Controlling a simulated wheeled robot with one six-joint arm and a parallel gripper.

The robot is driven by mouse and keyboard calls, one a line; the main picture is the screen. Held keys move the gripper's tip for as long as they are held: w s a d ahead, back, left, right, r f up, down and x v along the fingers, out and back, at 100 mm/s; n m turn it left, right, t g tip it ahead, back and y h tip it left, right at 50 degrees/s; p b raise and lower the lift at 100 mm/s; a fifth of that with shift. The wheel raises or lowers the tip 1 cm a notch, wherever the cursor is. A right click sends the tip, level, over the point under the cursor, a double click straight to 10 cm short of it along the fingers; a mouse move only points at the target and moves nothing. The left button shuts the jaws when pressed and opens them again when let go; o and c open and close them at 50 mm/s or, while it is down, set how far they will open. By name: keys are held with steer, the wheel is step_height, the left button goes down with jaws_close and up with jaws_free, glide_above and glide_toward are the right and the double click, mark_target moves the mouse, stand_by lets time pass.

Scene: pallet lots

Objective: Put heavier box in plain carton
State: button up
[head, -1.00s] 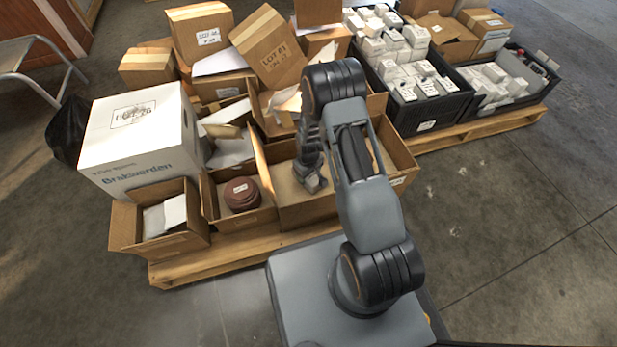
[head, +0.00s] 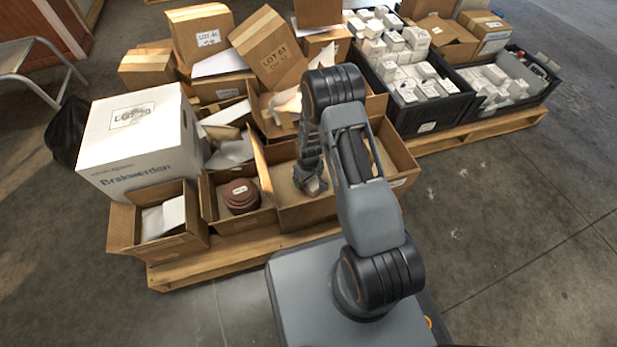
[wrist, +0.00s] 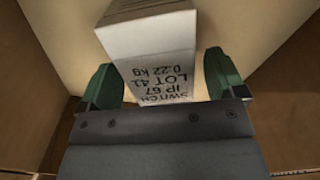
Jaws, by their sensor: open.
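In the wrist view, a white box (wrist: 150,45) printed "SWITCH IP 67 LOT 41 0.22 kg" stands between the two green fingers of my gripper (wrist: 162,82). The gripper is open, with a finger on either side of the box's near end. In the head view, my gripper (head: 311,186) reaches down inside the wide open carton (head: 398,152) at the pallet's front. My arm hides part of that carton, and I cannot make out the white box there. No second box to compare weights shows in the wrist view. I cannot tell which carton is the plain one.
A small carton with white paper (head: 190,245) and a carton holding brown discs (head: 258,221) stand left of the wide carton. A large white box (head: 140,150) stands behind them. Black crates (head: 430,127) of small white boxes are at right. Carton walls flank my gripper closely.

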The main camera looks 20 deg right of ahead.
steer(key=s+r+m+t+p, duration=0.1)
steer(key=s+r+p, duration=0.15)
steer(key=r, duration=1.15)
steer(key=s+r+m+p, duration=0.1)
steer(key=r+p, duration=0.2)
steer(key=r, duration=1.1)
steer(key=s+r+m+t, duration=0.1)
steer(key=s+r+m, duration=0.1)
steer(key=s+r, duration=1)
steer(key=shift+s+r+m+t, duration=0.25)
steer(key=shift+s+m+t, duration=0.05)
steer(key=shift+s, duration=0.4)
steer(key=shift+r, duration=0.1)
